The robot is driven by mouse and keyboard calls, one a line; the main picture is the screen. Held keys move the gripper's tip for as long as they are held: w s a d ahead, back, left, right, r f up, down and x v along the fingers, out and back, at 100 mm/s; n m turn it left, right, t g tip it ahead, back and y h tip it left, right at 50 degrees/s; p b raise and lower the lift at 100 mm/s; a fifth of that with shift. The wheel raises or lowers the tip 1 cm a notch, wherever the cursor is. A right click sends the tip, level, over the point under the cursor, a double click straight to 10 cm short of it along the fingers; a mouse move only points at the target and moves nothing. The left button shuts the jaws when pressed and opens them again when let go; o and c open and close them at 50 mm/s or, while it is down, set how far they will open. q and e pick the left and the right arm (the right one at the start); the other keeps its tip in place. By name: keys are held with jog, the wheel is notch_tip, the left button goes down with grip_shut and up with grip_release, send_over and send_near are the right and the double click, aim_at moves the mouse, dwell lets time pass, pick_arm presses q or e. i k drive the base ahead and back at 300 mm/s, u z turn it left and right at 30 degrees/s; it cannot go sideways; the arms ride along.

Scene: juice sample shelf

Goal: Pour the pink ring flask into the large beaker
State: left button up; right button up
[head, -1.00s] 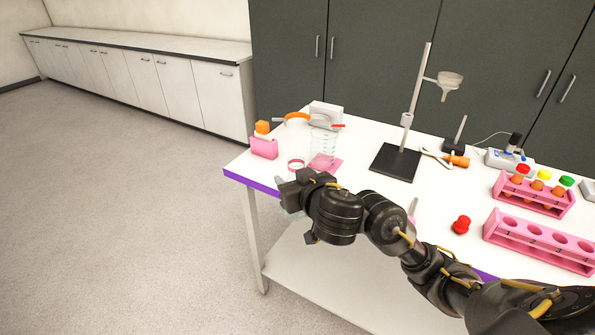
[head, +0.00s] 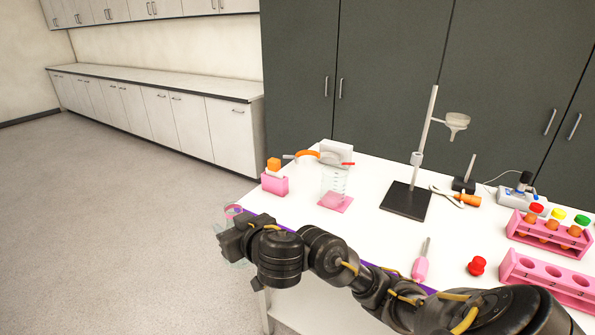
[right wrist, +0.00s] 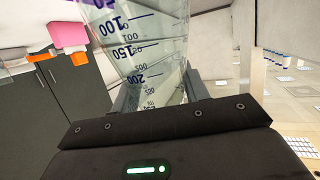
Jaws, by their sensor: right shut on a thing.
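The pink ring flask (head: 233,211) is clear glass with a pink ring at its top. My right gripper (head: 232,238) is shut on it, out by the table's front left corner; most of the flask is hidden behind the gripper. In the right wrist view the flask's graduated glass (right wrist: 140,45) rises between my right gripper's fingers (right wrist: 158,92). The large beaker (head: 335,180) is clear, stands upright on a pink mat (head: 335,202), and is to the right of the flask and apart from it. My left gripper is out of view.
A pink holder with orange top (head: 274,183) stands left of the beaker. A stand with a funnel (head: 405,201) is to its right. A pink-handled tool (head: 421,268), red stopper (head: 477,266) and pink racks (head: 550,278) are on the right. Floor left of the table is clear.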

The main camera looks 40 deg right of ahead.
aim_at(334, 186)
jog(key=u, duration=0.75)
jog(key=i, duration=2.95)
jog(key=z, duration=3.05)
